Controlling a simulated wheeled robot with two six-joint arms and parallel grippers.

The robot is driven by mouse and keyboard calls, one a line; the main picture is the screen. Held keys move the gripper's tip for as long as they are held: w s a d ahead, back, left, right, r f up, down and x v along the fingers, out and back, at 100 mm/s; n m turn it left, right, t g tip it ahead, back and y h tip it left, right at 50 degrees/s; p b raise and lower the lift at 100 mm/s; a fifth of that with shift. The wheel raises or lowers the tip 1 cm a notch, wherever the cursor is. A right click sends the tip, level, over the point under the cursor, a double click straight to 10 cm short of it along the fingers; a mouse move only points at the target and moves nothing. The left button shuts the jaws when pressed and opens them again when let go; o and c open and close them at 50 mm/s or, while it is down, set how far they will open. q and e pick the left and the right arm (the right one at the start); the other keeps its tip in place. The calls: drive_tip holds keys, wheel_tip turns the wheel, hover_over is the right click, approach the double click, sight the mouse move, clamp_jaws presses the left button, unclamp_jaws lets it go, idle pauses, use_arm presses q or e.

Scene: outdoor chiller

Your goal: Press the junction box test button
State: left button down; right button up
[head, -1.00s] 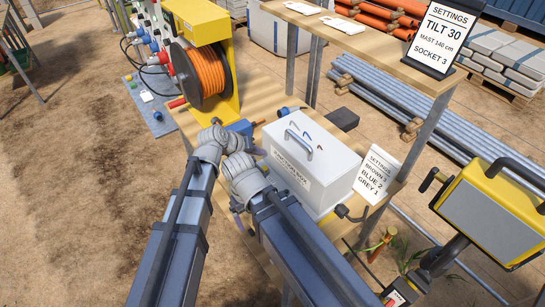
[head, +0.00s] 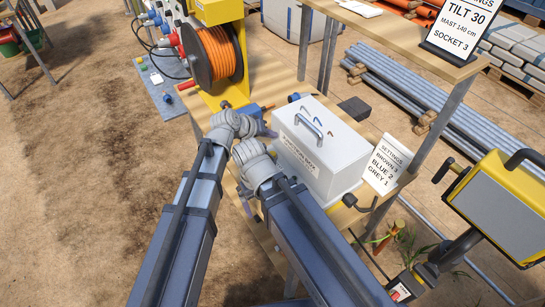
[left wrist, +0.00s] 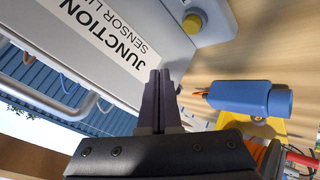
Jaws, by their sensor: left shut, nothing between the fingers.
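The junction box (head: 322,160) is a pale grey case with a handle on its lid and a label on its front. It stands on the wooden bench. In the left wrist view its labelled face (left wrist: 95,45) fills the upper left. A round yellow button-like knob (left wrist: 193,22) sits on a grey tab at its edge. My left gripper (head: 268,132) is by the box's left end, shut and empty. Its fingertips (left wrist: 160,74) show close to the label, below the knob; contact cannot be told. My right gripper (head: 246,200) is low by the bench edge, mostly hidden by its wrist.
A blue connector (left wrist: 250,97) with bare wire ends lies right of my left fingers. An orange cable reel (head: 217,55) stands behind on the bench (head: 205,112). A settings card (head: 386,165) leans right of the box. A yellow-framed screen (head: 500,205) stands at the right.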

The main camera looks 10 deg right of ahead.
sight(274, 154)
use_arm(q)
drive_tip(key=shift+f+b, duration=2.7)
drive_tip(key=shift+f, duration=0.45)
drive_tip(key=shift+f, duration=0.1)
drive_tip(key=shift+f+b, duration=0.3)
drive_tip(key=shift+b, duration=0.1)
drive_tip(key=shift+f, duration=0.25)
drive_tip(key=shift+s+a+f+b, duration=0.25)
drive_tip(key=shift+s+f+b, duration=0.15)
drive_tip(key=shift+b, duration=0.5)
drive_tip(key=shift+w+r, duration=0.1)
